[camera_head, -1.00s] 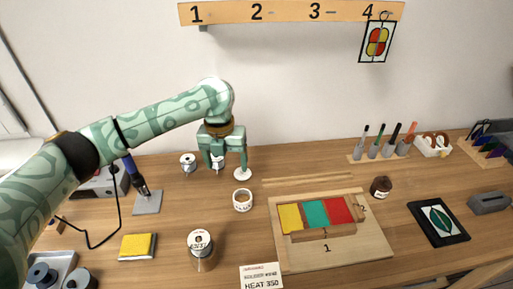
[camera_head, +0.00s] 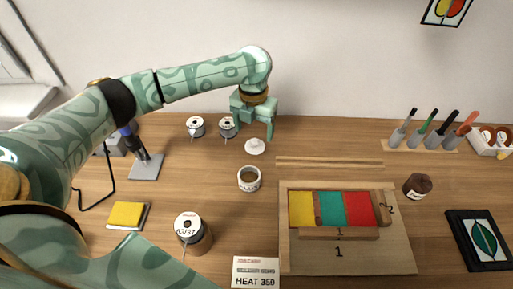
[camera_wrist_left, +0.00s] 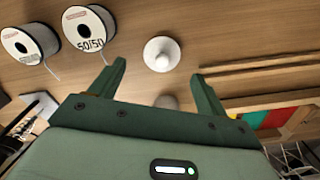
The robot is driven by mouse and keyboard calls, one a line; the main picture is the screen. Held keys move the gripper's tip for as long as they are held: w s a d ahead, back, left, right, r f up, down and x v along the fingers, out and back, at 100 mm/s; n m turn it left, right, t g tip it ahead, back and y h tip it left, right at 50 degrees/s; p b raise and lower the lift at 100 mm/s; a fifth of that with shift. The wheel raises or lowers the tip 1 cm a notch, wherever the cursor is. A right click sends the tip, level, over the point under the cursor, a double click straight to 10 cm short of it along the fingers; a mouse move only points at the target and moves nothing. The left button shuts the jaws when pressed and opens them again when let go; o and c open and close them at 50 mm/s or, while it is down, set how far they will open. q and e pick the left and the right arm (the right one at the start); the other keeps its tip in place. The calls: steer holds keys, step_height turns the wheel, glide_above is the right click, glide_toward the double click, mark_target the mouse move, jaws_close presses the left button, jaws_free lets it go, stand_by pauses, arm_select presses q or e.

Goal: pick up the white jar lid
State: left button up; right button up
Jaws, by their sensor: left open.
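The white jar lid (camera_head: 255,147), a round disc with a small knob on top, lies on the wooden table in the head view. It also shows in the left wrist view (camera_wrist_left: 161,54), just beyond the fingertips and roughly centred between them. My left gripper (camera_head: 253,128) is open and empty, its fingers pointing down above and behind the lid, without visible contact. In the left wrist view both fingers (camera_wrist_left: 160,71) are spread wide. My right gripper is not in view.
Two wire spools (camera_head: 196,127) stand left of the lid, and a larger spool (camera_head: 192,235) stands nearer. Thin wooden strips (camera_head: 330,162) lie right of the lid, behind a board (camera_head: 400,255) with coloured glass. The table directly around the lid is clear.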

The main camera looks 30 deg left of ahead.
mark_target(255, 140)
arm_select(q)
steer(key=shift+s+f+b, duration=0.1)
steer(key=shift+f+b, duration=0.25)
steer(key=shift+f, duration=0.25)
step_height(255, 140, down, 4)
steer(key=shift+d+f+b, duration=0.1)
steer(key=shift+f+b, duration=0.1)
steer(key=shift+b, duration=0.85)
steer(key=shift+r, duration=0.15)
steer(key=shift+c, duration=0.4)
steer(key=c, duration=1)
steer(key=shift+r, duration=0.15)
